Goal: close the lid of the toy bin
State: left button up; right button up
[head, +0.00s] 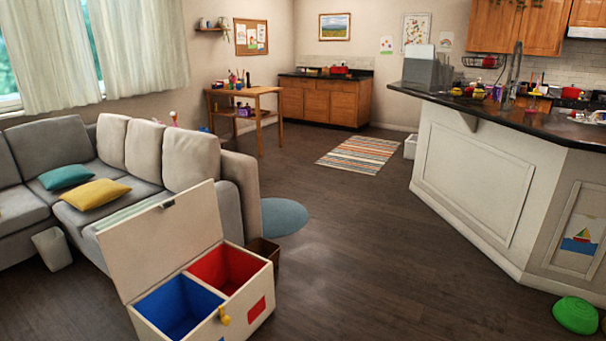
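The toy bin (262,281) is a cream box on the floor at the lower left of the head view, in front of the sofa. Its lid (160,243) stands open, tilted up and leaning back on the left side. The bin has a blue compartment (178,306) and a red compartment (222,268), and both look empty. A yellow latch (224,316) is on the front face, and a dark catch sits at the lid's top edge. Neither of my grippers is in view.
A grey sofa (190,158) with cushions stands close behind the bin. A small brown box (263,252) sits beside the bin. A kitchen island (470,185) fills the right, with a green object (575,315) on the floor near it. The middle floor is clear.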

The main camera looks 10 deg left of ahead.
aim_at(139, 251)
jog(key=j, duration=0.45)
jog(key=k+j+z, duration=0.15)
jog(key=j, duration=0.25)
jog(key=k+j, duration=0.1)
jog(key=j, duration=0.35)
jog(key=j+z, duration=0.1)
jog(key=j, duration=0.35)
jog(key=k+j+z, duration=0.1)
jog(key=j, duration=0.3)
jog(key=k+j, duration=0.2)
jog(key=j, duration=0.2)
jog(key=k+j+z, duration=0.1)
jog(key=j, duration=0.3)
